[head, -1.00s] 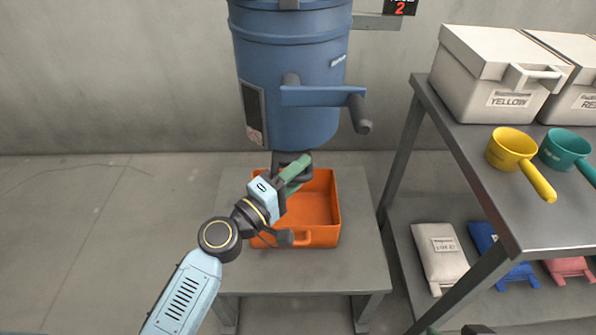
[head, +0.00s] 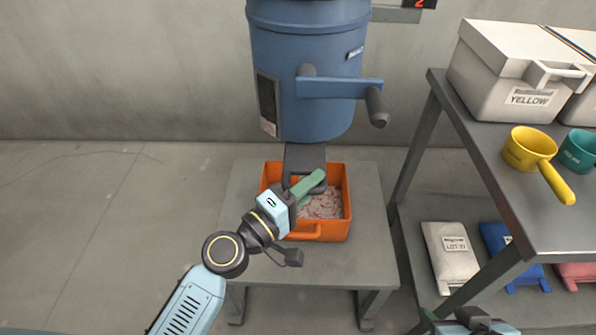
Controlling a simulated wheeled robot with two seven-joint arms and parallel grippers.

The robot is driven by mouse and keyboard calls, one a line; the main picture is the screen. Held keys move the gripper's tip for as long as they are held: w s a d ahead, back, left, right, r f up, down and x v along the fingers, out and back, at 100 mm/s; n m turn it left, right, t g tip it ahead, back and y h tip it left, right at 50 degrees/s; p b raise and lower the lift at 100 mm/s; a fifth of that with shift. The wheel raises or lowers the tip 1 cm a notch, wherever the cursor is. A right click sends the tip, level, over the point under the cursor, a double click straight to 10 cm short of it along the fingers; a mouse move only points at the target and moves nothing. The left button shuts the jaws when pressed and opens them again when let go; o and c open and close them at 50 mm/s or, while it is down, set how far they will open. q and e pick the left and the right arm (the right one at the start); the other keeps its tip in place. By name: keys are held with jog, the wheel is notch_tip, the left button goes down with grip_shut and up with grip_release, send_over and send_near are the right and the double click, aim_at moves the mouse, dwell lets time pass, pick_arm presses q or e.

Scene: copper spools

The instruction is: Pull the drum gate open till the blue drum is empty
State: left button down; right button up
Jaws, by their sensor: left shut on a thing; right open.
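The blue drum (head: 270,55) stands above the low stand, with a blue crank arm and dark handle on its front. The dark drum gate (head: 304,156) juts out under the drum. My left gripper (head: 310,187), with green fingers, is shut on the gate's front end, which is partly hidden by the fingers. The orange bin (head: 322,231) sits below and holds pinkish, lumpy material (head: 324,205). The drum's inside is not visible. My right gripper (head: 466,324) is open at the bottom edge, mostly cut off.
A grey stand (head: 300,265) carries the bin. At right, a metal shelf (head: 487,151) holds a white box labelled YELLOW (head: 505,75), a yellow scoop (head: 530,148) and a teal scoop (head: 579,152). Bags (head: 452,255) lie on its lower level. Floor at left is clear.

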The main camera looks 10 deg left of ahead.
pick_arm(q)
jog(key=shift+w+r, duration=0.1)
jog(key=shift+r, duration=0.3)
pick_arm(e)
jog(key=shift+r, duration=0.1)
pick_arm(q)
jog(key=c, duration=1.4)
grip_release()
jog(key=shift+a, duration=0.1)
jog(key=shift+o, duration=0.2)
jog(key=shift+f, duration=0.1)
pick_arm(e)
jog(key=shift+a, duration=0.1)
pick_arm(q)
jog(key=shift+f, duration=0.1)
